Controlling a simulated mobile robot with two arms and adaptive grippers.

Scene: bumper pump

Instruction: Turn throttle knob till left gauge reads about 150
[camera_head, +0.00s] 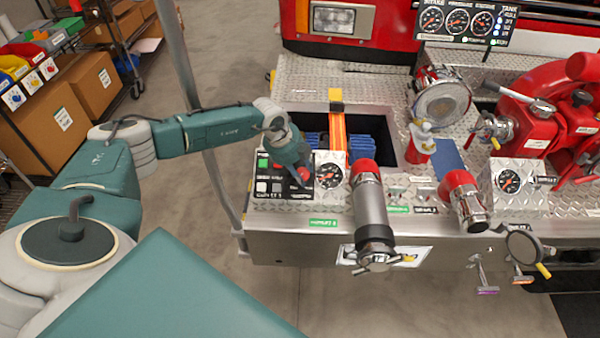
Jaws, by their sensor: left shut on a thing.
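My left arm reaches in from the left, and my left gripper (299,168) points down at the right part of a small black control panel (272,188). It is shut on the throttle knob (304,174), a red piece mostly hidden by the gripper. The left gauge (328,176), round with a black face, sits just right of the knob on the bumper. Its needle is too small to read. A similar right gauge (508,181) is farther right. My right gripper is not in view.
A chrome pipe with a red collar (371,212) stands close to the right of the left gauge. Behind the panel is an open bin with blue hose (361,140). A grey pole (195,100) rises beside my arm. Cardboard boxes (60,125) stand on the far left.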

